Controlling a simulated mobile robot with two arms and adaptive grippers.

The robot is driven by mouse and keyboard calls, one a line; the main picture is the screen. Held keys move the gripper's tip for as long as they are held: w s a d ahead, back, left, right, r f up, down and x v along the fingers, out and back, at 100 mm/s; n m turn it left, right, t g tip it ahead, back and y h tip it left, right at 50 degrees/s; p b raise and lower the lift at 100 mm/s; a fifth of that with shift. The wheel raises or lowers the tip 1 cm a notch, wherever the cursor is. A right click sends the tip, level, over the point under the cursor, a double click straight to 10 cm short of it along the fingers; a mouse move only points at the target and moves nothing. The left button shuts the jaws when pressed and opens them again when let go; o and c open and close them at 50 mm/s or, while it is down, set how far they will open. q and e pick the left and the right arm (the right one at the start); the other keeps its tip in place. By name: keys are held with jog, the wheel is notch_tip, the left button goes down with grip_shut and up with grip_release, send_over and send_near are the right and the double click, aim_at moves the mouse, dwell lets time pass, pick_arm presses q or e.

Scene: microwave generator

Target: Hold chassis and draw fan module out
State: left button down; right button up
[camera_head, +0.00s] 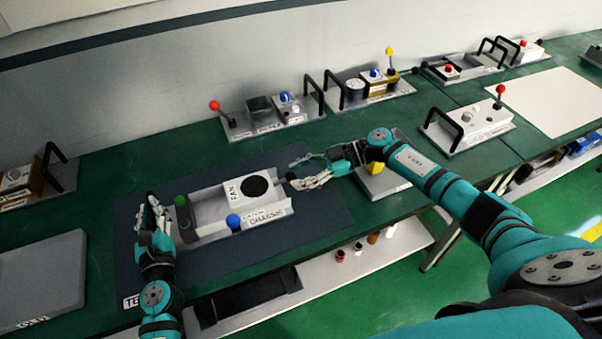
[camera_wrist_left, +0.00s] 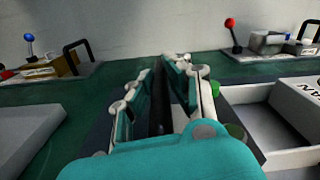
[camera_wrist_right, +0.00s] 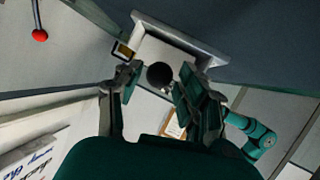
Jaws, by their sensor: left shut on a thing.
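The grey chassis (camera_head: 205,236) lies on a dark mat, with a green knob (camera_head: 181,200) at its left end and a blue knob (camera_head: 233,221) at its front. The light fan module (camera_head: 232,190), marked FAN and with a dark round opening, sits in it. My left gripper (camera_head: 150,212) is shut on a dark upright bar (camera_wrist_left: 160,95) at the chassis's left end; the grip is partly hidden. My right gripper (camera_head: 302,174) is just right of the fan module, fingers apart. In the right wrist view a dark round shape (camera_wrist_right: 160,75) shows between the fingers; contact is unclear.
A grey block with a yellow part (camera_head: 376,168) stands right of my right gripper. Panels with black handles and knobs (camera_head: 270,118) line the back. A grey slab (camera_head: 40,281) lies at the left. The mat in front of the chassis is clear.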

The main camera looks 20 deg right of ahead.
pick_arm(q)
jog(key=shift+s+f, duration=0.1)
jog(key=shift+f, duration=0.35)
pick_arm(e)
jog(key=v, duration=0.7)
jog(key=shift+s+d, duration=0.1)
jog(key=shift+d, duration=0.2)
pick_arm(q)
jog(key=c, duration=1.2)
grip_release()
pick_arm(e)
jog(key=shift+a, duration=0.2)
jog(key=shift+d, duration=0.1)
pick_arm(q)
jog(key=shift+s+d, duration=0.1)
jog(key=shift+s, duration=0.05)
jog(key=s, duration=0.7)
jog(key=shift+s+a+r, duration=0.25)
jog(key=shift+r, duration=0.05)
